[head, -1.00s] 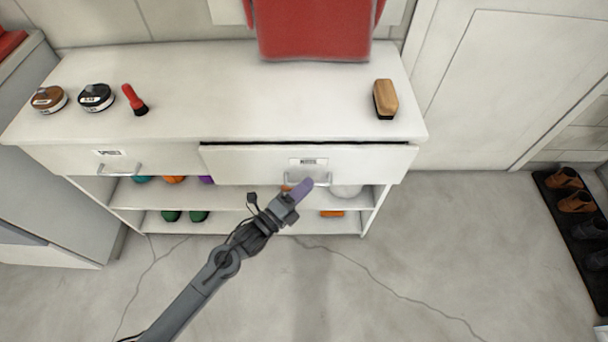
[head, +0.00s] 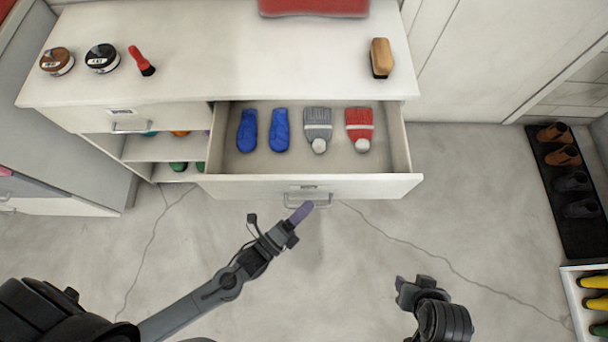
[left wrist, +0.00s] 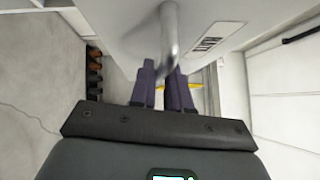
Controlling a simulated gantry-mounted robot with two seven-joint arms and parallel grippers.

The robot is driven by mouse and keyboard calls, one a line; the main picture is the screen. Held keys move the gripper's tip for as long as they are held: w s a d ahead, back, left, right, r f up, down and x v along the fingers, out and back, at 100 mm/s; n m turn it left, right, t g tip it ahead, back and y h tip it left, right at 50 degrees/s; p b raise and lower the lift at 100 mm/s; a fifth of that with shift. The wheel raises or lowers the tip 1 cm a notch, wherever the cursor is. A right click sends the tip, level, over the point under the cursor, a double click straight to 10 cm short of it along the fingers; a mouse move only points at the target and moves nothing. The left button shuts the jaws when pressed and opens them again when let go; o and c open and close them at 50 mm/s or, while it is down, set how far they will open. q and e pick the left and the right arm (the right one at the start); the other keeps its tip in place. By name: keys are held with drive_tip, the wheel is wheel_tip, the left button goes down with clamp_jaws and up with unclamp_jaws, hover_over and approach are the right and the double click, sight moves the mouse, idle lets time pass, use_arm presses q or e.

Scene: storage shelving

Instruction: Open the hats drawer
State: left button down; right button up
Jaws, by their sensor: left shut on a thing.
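The right-hand drawer (head: 312,188) of the white cabinet is pulled far out in the head view. Inside lie a grey hat (head: 318,128) and a red hat (head: 359,128), with blue mittens (head: 263,130) on the left. My left gripper (head: 302,211) is at the drawer's metal handle (head: 322,203). In the left wrist view its purple fingers (left wrist: 166,88) are shut on the handle (left wrist: 169,28), beside a label (left wrist: 211,40) too small to read. My right gripper (head: 412,290) is low in the head view, away from the cabinet; its fingertips are unclear.
The left drawer (head: 125,118) is shut. On the cabinet top are two round tins (head: 102,58), a red brush (head: 141,61) and a wooden brush (head: 381,58). Shoes stand on a dark mat (head: 560,190) at the right. The floor before the cabinet is clear.

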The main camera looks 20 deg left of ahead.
use_arm(q)
drive_tip(key=shift+s, duration=0.15)
drive_tip(key=c, duration=1.2)
unclamp_jaws()
drive_tip(key=shift+o, duration=0.2)
drive_tip(key=v, duration=1.1)
drive_tip(key=shift+p, duration=0.35)
drive_tip(key=shift+d, duration=0.1)
